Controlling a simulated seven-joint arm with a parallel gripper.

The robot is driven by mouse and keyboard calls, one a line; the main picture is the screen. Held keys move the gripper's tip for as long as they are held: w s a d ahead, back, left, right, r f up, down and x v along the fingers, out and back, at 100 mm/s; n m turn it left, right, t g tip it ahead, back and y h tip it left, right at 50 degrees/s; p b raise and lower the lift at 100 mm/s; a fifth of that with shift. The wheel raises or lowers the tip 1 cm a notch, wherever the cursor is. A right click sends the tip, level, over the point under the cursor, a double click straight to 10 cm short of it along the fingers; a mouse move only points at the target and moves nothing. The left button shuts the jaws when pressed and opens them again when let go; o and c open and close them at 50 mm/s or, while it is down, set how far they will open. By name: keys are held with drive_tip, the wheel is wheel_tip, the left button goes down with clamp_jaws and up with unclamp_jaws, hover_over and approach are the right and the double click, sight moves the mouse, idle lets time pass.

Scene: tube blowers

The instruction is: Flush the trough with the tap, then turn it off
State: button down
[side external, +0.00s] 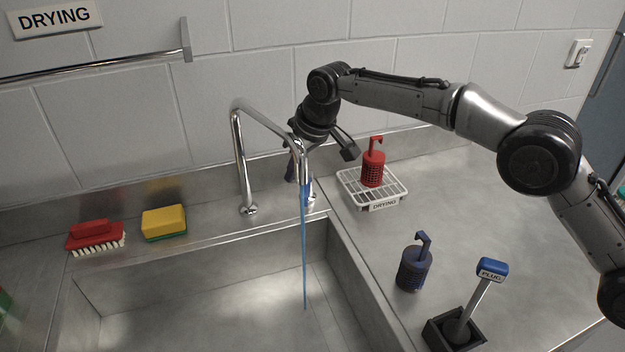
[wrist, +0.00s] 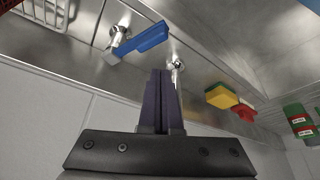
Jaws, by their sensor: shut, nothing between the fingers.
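The chrome tap (side external: 240,150) arches over the trough (side external: 210,305) in the side view. A thin blue stream of water (side external: 304,260) falls from its spout into the trough. The tap's blue lever (wrist: 140,40) sits on a chrome stem in the wrist view; in the side view it is largely hidden behind the spout and stream. My gripper (wrist: 160,72) is shut and empty, its dark fingers together. In the wrist view the fingertips appear just below the lever, with a gap in the picture. In the side view my gripper (side external: 291,172) is behind the spout, partly hidden.
A white drying rack (side external: 395,203) holding a red basket strainer (side external: 373,168) stands right of the tap. A dark blue strainer (side external: 412,272) and a blue-handled plug (side external: 490,268) stand on the right counter. A yellow sponge (side external: 163,221) and red brush (side external: 93,235) lie at left.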

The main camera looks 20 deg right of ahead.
drive_tip(key=shift+w+a, duration=0.15)
drive_tip(key=shift+a, duration=0.45)
drive_tip(key=shift+f, duration=2.25)
drive_tip(key=shift+d, duration=0.3)
drive_tip(key=shift+s+d, duration=0.3)
drive_tip(key=shift+d, duration=0.25)
idle(4.3)
